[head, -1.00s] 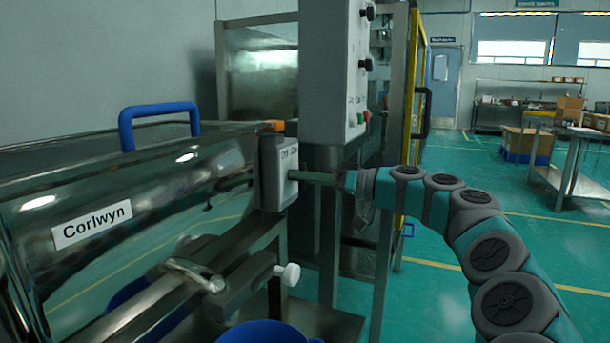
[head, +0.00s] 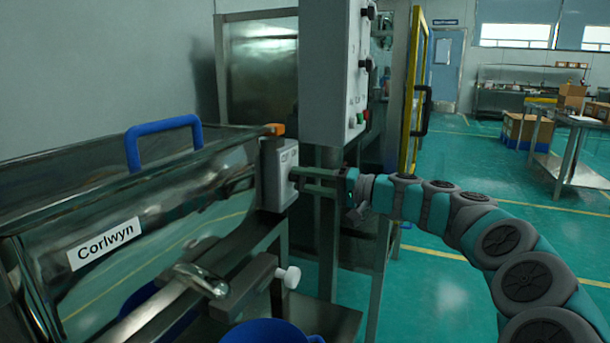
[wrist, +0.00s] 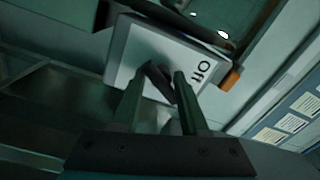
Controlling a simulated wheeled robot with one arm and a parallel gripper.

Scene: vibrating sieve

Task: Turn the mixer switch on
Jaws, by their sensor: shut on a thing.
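The mixer switch is a pale grey box (head: 277,175) on the end of the shiny steel mixer (head: 165,205) labelled "Corlwyn". In the wrist view its white face (wrist: 128,52) shows the word "Off" beside a dark knob (wrist: 159,82). The knob sits tilted between the fingers. My gripper (head: 297,180) reaches the box from the right, and its fingertips (wrist: 158,86) are shut on the knob. Any "On" label cannot be read in the wrist view. In the head view the fingers hide the knob.
A tall grey control box (head: 330,75) with knobs and buttons hangs just above and behind my gripper. A blue handle (head: 163,137) rises from the mixer. A blue container (head: 270,333) is below.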

